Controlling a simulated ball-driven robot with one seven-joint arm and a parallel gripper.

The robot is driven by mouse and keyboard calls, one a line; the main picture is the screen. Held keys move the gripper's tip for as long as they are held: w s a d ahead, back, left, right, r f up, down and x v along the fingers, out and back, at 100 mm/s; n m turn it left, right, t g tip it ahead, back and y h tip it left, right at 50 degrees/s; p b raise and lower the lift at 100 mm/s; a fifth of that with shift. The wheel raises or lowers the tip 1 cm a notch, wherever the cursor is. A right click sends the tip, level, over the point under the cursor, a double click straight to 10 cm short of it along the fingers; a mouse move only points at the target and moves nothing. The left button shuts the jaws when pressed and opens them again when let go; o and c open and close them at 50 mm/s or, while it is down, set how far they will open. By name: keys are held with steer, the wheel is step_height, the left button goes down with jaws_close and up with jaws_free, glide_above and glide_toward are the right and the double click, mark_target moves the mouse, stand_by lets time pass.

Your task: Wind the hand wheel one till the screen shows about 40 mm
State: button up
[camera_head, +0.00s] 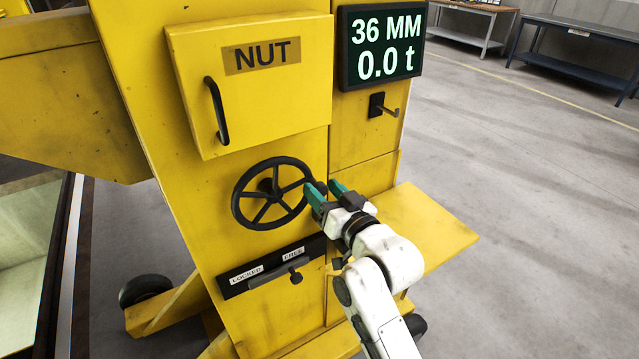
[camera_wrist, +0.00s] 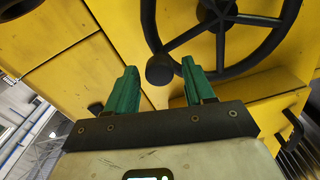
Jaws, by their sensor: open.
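The black hand wheel (camera_head: 272,193) is on the front of the yellow stand, below the NUT door. It also shows in the wrist view (camera_wrist: 226,72). Its round knob (camera_wrist: 160,70) appears between the two green fingers of my gripper (camera_wrist: 158,67). In the head view my gripper (camera_head: 322,185) is at the wheel's right edge, with its jaws open. The fingers are apart around the knob, and I cannot tell whether either touches it. The screen (camera_head: 382,45) reads 36 MM and 0.0 t.
The yellow NUT door (camera_head: 250,100) with a black handle is shut above the wheel. Below is a black plate (camera_head: 262,268) marked LOCKED and FREE, its lever at the FREE side. A small crank-like handle (camera_head: 384,106) sits under the screen. A yellow shelf (camera_head: 425,225) juts out right.

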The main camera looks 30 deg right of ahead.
steer(key=shift+w, duration=1.1)
steer(key=shift+c, duration=0.5)
jaws_close()
